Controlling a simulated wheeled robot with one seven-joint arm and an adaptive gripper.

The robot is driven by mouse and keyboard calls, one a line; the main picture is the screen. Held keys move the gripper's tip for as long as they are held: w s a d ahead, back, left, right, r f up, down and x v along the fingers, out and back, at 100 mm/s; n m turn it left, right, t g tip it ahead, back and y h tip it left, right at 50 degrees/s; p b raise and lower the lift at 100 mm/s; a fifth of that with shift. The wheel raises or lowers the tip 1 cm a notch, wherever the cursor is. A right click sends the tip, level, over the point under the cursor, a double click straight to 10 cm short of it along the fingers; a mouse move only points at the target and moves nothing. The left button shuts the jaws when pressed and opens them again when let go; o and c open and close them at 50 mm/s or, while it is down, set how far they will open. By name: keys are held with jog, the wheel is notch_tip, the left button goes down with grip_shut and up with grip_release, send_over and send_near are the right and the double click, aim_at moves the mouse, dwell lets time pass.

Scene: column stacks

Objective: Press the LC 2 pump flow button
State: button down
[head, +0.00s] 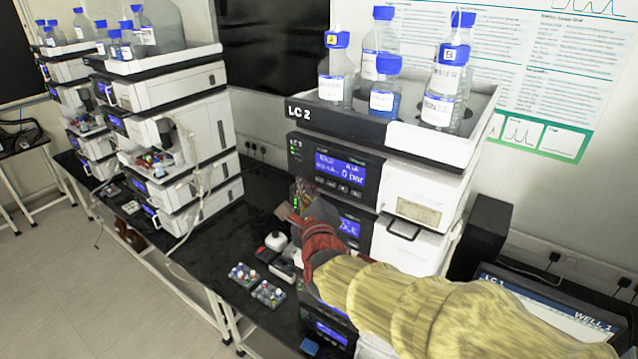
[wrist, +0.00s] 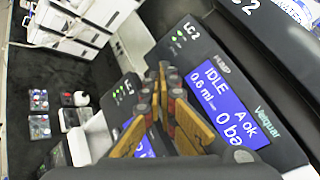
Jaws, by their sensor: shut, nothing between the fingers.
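The LC 2 pump module (head: 337,170) is in the upper part of the near stack, under the tray labelled LC 2. Its blue screen (head: 341,168) is lit; in the wrist view the screen (wrist: 218,105) reads IDLE, A ok and a flow value. A row of small dark buttons (head: 332,184) lies under the screen in the head view; I cannot read which is flow. My gripper (head: 299,203) is shut and empty, in front of the stack just below and left of these buttons. In the wrist view my gripper (wrist: 163,72) overlaps the pump's front and hides its button area.
A second module screen (head: 349,227) sits below the pump, partly behind my gripper. A tray with blue-capped bottles (head: 388,110) tops the stack. Small vial racks (head: 268,293) lie on the black bench at left. Another stack (head: 165,110) stands farther left.

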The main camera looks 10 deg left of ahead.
jog(key=shift+w+d+f+b, duration=0.1)
jog(key=shift+w+d+b, duration=0.25)
jog(key=shift+w+b, duration=0.25)
jog(key=shift+w, duration=0.1)
jog(key=shift+w+d+b, duration=0.3)
jog(key=shift+w+b, duration=0.45)
jog(key=shift+b, duration=0.8)
dwell(1.8)
jog(key=shift+s, duration=0.15)
jog(key=shift+s+a, duration=0.3)
jog(key=shift+s, duration=0.35)
jog(key=s, duration=0.1)
jog(key=s+a, duration=0.1)
jog(key=s, duration=0.1)
jog(key=s+a, duration=0.1)
jog(key=shift+s, duration=0.3)
dwell(0.8)
